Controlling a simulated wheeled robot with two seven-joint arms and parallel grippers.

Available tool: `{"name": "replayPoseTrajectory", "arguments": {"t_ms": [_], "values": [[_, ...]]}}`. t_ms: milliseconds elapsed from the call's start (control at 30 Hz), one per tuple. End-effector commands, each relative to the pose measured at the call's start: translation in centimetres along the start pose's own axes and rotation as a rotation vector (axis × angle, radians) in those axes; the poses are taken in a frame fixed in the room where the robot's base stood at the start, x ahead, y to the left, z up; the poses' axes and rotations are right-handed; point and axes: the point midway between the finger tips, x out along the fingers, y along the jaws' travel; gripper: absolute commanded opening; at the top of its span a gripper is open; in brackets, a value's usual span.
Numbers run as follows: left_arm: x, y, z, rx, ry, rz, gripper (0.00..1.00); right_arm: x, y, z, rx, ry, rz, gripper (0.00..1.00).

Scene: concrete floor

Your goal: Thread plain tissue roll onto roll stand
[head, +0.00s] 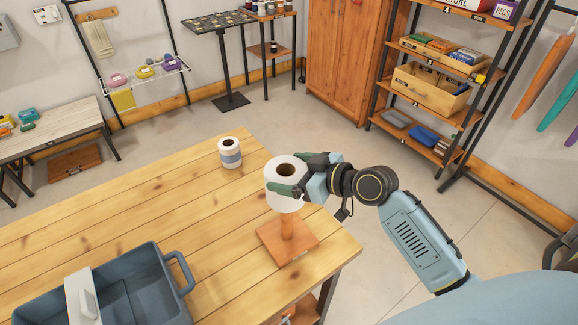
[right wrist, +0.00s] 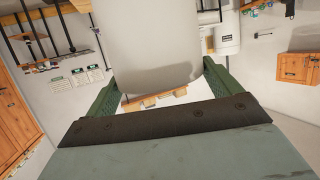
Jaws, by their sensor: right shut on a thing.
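A plain white tissue roll (head: 281,198) is in my right gripper (head: 287,178), whose green fingers close on its sides. The roll is upright, with its brown core hole facing up. It is over the wooden roll stand, which has a square base (head: 278,243) and an orange-brown post (head: 287,224) showing below the roll. Whether the post's top is inside the core is hidden. In the right wrist view the roll (right wrist: 155,50) fills the space between the fingers. A second roll with a blue-grey band (head: 230,153) stands further back on the table. My left gripper is not in view.
The stand is near the right edge of the wooden table (head: 150,215). A dark blue-grey tray (head: 150,280) with a handle sits at the front left, with a white and grey item (head: 82,297) at it. The table's middle is clear. Shelves and a cabinet stand along the walls.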

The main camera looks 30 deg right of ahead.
Motion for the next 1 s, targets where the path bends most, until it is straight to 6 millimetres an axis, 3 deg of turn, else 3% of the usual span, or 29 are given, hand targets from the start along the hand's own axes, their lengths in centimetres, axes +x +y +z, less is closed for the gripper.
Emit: {"name": "replayPoseTrajectory", "arguments": {"t_ms": [100,200,567,1000], "values": [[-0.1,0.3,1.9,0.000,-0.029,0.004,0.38,0.0,0.0,-0.1,0.000,0.001,0.000,0.53],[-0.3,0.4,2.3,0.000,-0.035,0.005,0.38,-0.1,0.0,-0.1,0.000,0.000,0.003,0.53],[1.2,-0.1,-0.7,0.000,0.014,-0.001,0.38,0.5,0.0,1.5,0.001,0.002,0.004,0.53],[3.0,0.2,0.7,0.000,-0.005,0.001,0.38,1.2,0.0,3.6,0.001,0.002,0.005,0.53]]}}
